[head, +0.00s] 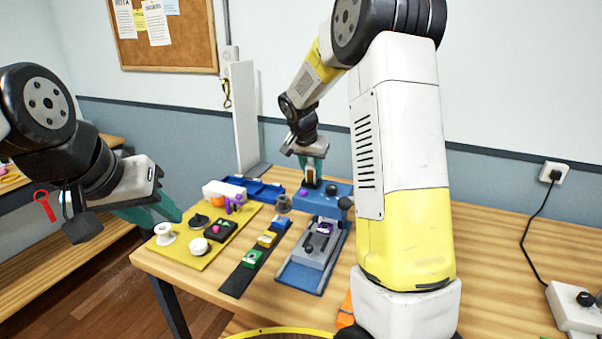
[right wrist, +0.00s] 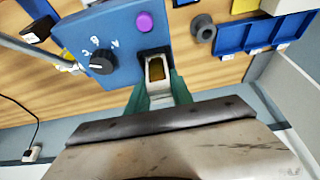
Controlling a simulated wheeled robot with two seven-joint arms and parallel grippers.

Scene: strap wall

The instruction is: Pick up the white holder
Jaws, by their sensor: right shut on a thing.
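A small white holder (right wrist: 157,69) with a yellow inside stands upright in a dark slot of the blue box, in the right wrist view. My right gripper (right wrist: 159,86) has its teal fingers on either side of it and is shut on it. In the head view this gripper (head: 312,168) points down over the back of the blue box (head: 325,200); the holder is hard to make out there. My left gripper (head: 150,212) is over the left edge of the table by the yellow mat, seen side-on, so its opening is unclear.
The box carries a purple button (right wrist: 145,22) and a black knob (right wrist: 101,62). A yellow mat (head: 190,262) with several small parts lies left. A black strip (head: 237,281) with coloured blocks lies between. A blue tray (head: 265,190) and an upright white panel (head: 246,115) are behind.

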